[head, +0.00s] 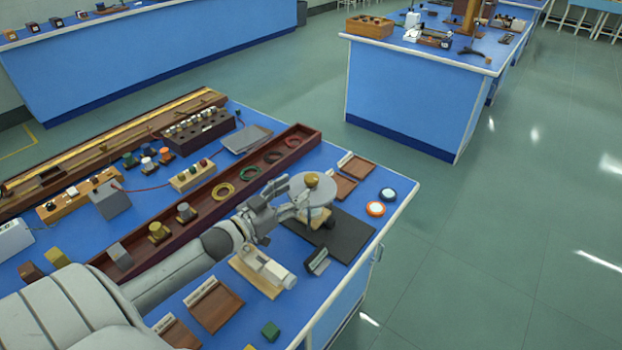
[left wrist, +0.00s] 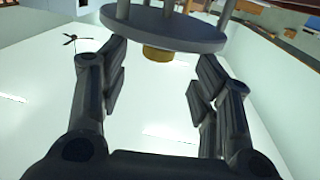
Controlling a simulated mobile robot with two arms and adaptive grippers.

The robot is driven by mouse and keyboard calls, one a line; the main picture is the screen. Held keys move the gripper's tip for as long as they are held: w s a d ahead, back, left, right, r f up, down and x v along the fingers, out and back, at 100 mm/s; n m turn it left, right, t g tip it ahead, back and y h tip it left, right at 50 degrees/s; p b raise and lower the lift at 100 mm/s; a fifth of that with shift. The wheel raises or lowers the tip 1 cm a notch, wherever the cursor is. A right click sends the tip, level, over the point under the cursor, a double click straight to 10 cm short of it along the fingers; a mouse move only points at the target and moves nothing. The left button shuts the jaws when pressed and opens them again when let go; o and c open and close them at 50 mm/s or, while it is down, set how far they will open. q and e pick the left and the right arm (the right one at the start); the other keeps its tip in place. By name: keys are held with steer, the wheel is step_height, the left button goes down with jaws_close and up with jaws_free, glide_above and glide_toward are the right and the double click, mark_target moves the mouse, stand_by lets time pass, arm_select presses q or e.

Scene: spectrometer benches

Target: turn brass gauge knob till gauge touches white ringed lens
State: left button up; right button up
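The gauge has a round grey disc (head: 325,192) with a brass knob (head: 312,179) on top, and it stands over a dark mat (head: 345,240). In the left wrist view the disc (left wrist: 165,36) shows upside down with legs beyond it, and the brass knob (left wrist: 158,54) faces me. My left gripper (head: 288,195) is beside the disc on its left; its open fingers also show in the left wrist view (left wrist: 162,75), one on each side of the knob, with gaps. I cannot make out a white ringed lens under the gauge. My right gripper is not in view.
Two small ringed discs, one orange (head: 376,209) and one dark blue (head: 388,194), both with white centres, lie near the bench's right edge. A white instrument on a wooden base (head: 262,270) and a small grey block (head: 317,262) stand close by. A long wooden trough (head: 205,205) lies behind.

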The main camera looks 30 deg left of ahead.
mark_target(306, 183)
arm_select(q)
steer(key=shift+w+d+r+p, duration=0.15)
steer(key=shift+w+d, duration=0.1)
steer(key=shift+w, duration=0.9)
steer(key=shift+w+d+f+p, duration=0.15)
steer(key=shift+w+d, duration=0.1)
steer(key=shift+w, duration=0.95)
steer(key=shift+w+d+r+p, duration=0.15)
steer(key=shift+w+d, duration=0.1)
steer(key=shift+w, duration=0.9)
steer(key=shift+c, duration=0.3)
steer(key=c, duration=1)
